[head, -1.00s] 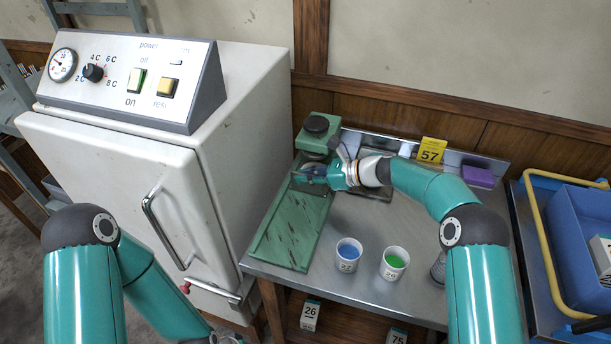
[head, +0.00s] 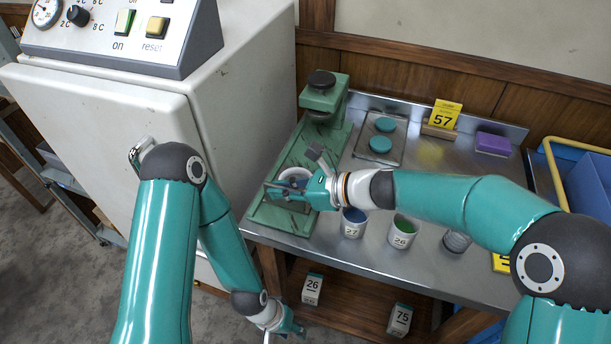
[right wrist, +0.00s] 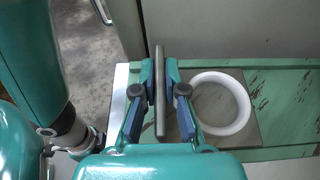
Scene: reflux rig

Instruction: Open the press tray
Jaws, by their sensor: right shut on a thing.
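The green press (head: 323,95) stands at the left end of the metal table, with its long base reaching to the front edge. The press tray, a grey plate (right wrist: 254,140) bearing a white ring (head: 296,172), lies out over the front part of the base, clear of the press head. My right gripper (head: 284,190) is shut on the tray's upright handle (right wrist: 160,92), which stands between its fingers in the right wrist view. My left gripper (head: 288,329) hangs low in front of the table, and its fingers are too small to tell.
Cup 27 (head: 353,224) and cup 26 (head: 404,232) stand close under my right forearm. Teal discs (head: 381,144) lie on a plate behind. A white cabinet (head: 100,130) stands on the left. Boxes 26 (head: 312,290) and 75 (head: 400,320) are on the lower shelf.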

